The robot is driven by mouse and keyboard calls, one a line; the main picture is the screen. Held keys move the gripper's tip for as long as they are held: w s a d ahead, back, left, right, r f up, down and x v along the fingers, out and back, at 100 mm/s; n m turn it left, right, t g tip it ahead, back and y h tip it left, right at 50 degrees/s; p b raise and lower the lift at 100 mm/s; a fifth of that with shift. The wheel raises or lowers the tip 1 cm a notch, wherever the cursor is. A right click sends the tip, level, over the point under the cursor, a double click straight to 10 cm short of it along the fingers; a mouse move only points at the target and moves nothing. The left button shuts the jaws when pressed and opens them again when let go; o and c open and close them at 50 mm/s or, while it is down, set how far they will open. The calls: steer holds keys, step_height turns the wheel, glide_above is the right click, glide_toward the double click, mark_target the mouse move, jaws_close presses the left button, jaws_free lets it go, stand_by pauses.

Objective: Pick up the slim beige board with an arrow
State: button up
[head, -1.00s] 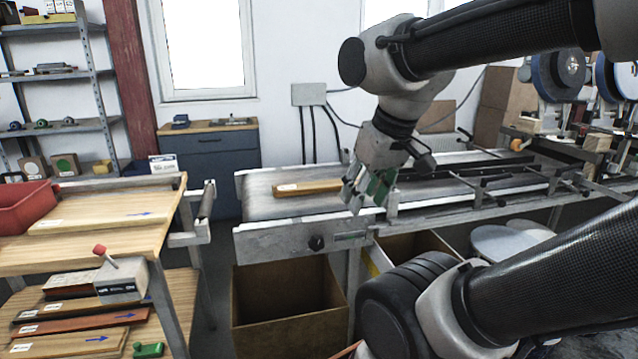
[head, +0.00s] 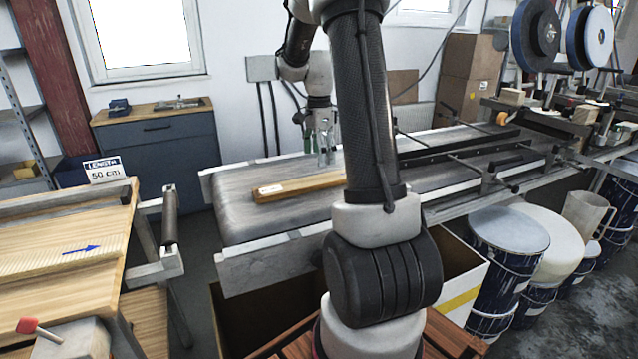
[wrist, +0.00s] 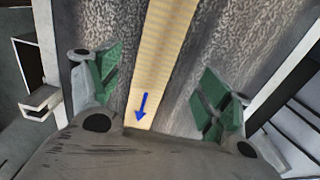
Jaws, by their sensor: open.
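My gripper (head: 325,155) is over the belt's far side, behind my arm link, which hides the board's right end. My gripper also shows in the wrist view (wrist: 160,90): its green-padded fingers are open, one on each side of the board, with gaps to it. I cannot tell its height above the belt.
Another light board (head: 60,262) with a blue arrow lies on the left wooden table. Black guide rails (head: 460,150) run along the belt to the right. Paint buckets (head: 505,245) stand below the conveyor at right. The belt (head: 235,205) left of the board is clear.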

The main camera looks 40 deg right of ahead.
mark_target(319, 179)
step_height(319, 179, down, 8)
steer(key=shift+s+a+r, duration=0.1)
steer(key=shift+s+r, duration=0.05)
steer(key=shift+r, duration=0.2)
steer(key=c, duration=1.4)
